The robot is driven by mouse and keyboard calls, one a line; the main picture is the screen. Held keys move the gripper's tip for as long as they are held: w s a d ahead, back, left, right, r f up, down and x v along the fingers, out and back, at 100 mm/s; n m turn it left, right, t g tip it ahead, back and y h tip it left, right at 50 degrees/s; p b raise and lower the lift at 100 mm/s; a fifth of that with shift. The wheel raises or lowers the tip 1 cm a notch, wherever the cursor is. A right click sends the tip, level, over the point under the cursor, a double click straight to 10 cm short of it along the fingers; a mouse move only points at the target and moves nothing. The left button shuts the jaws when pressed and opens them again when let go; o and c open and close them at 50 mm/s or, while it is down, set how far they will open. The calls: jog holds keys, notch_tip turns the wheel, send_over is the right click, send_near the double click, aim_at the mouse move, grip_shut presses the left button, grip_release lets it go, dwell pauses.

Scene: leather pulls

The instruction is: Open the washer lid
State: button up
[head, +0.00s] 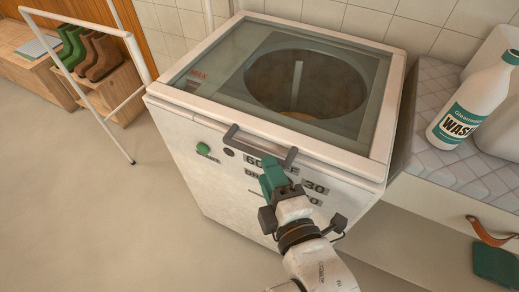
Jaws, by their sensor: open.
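The white washer (200,160) stands in the middle of the head view. Its lid (222,75) has a light frame around a glass pane, with the round dark drum visible beneath. The lid looks shut and lies flat. A dark grey bar handle (255,141) sits at the lid's front edge. My gripper (276,172), with green parts, is open at the front of the washer, close to the right part of the handle. I cannot tell whether it touches the handle. My gripper hides part of the front panel's labels, and its fingertips are hard to make out.
A white bottle (475,105) stands on the tiled ledge (433,95) to the right, with a leather pull (490,232) below it. A white metal rack (110,90) and a wooden bench with boots (98,58) are at left. The floor (90,220) at front left is clear.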

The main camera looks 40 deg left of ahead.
aim_at(259, 151)
jog(key=x, duration=0.6)
jog(key=shift+w+a, duration=0.2)
jog(key=shift+a, duration=0.1)
jog(key=shift+c, duration=0.3)
grip_shut()
